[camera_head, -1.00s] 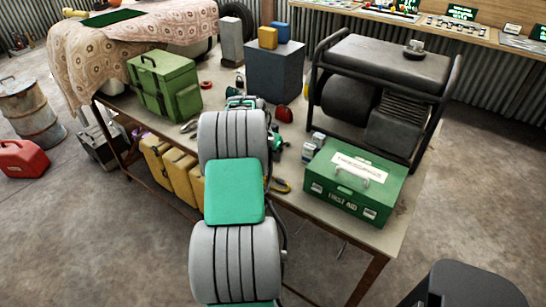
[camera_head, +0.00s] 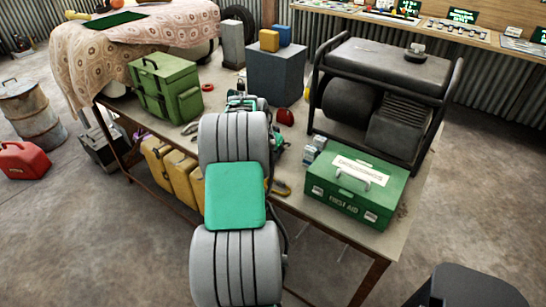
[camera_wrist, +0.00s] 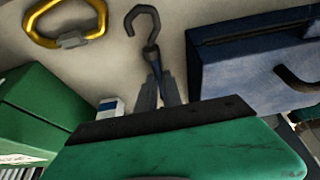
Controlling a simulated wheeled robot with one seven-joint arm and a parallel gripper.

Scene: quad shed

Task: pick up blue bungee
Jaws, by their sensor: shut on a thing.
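The blue bungee shows in the wrist view as a dark metal hook (camera_wrist: 143,20) with a short dark blue cord (camera_wrist: 155,62) running down between the fingers. My gripper (camera_wrist: 158,88) is shut on that cord, just below the hook. The rest of the bungee is hidden behind the green wrist housing. I cannot tell whether the hook touches the pale tabletop. In the head view my arm reaches over the workbench (camera_head: 330,222) and hides the fingers and the bungee.
A yellow carabiner (camera_wrist: 65,22), a green box (camera_wrist: 40,115) and a dark blue handled box (camera_wrist: 250,65) surround the fingers. On the bench are a green first-aid box (camera_head: 352,205), a generator (camera_head: 385,90), a blue-grey block (camera_head: 275,72) and a green case (camera_head: 165,88).

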